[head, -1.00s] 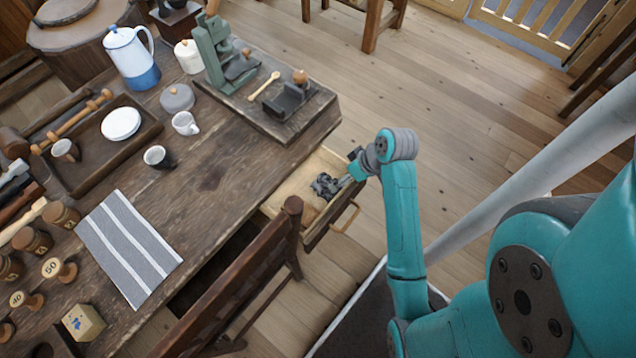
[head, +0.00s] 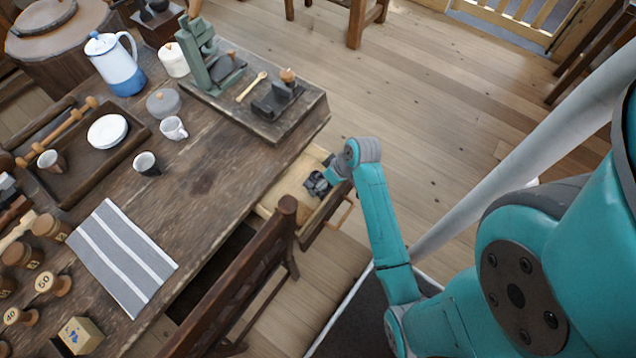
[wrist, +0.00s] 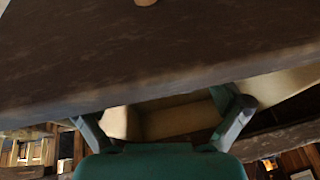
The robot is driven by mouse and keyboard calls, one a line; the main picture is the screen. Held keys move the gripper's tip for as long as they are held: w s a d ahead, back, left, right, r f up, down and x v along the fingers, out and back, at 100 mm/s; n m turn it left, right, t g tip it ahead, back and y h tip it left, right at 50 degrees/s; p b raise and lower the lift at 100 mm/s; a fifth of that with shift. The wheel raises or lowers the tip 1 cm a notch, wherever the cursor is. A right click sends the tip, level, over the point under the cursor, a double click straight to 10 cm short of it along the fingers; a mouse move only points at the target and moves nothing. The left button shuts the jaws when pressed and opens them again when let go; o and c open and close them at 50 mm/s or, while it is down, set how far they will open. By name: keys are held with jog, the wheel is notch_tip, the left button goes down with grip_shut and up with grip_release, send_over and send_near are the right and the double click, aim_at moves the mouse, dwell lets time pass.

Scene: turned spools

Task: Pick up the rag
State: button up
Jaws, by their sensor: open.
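A grey cloth with white stripes (head: 122,255) lies flat on the wooden table's left part in the head view; it is the only cloth I can make out. My gripper (head: 318,184) is at the open drawer (head: 268,207) under the table's right end, well to the right of the cloth. In the wrist view my gripper (wrist: 168,122) has its two teal fingers spread wide, with pale drawer wood between them and nothing held. The drawer's inside is partly hidden by my gripper, and I cannot tell what lies in it.
The table edge (wrist: 150,95) runs close across the wrist view. A chair (head: 235,275) stands against the table, between cloth and drawer. Mugs, a tray (head: 70,190), a blue-white pot (head: 116,66) and several wooden spools crowd the table.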

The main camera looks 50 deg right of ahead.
jog(key=shift+w+f, duration=0.15)
jog(key=shift+f, duration=0.2)
jog(key=c, duration=0.6)
notch_tip(320, 180, up, 9)
jog(key=shift+f, duration=0.1)
jog(key=shift+r, duration=0.6)
jog(key=shift+c, duration=0.3)
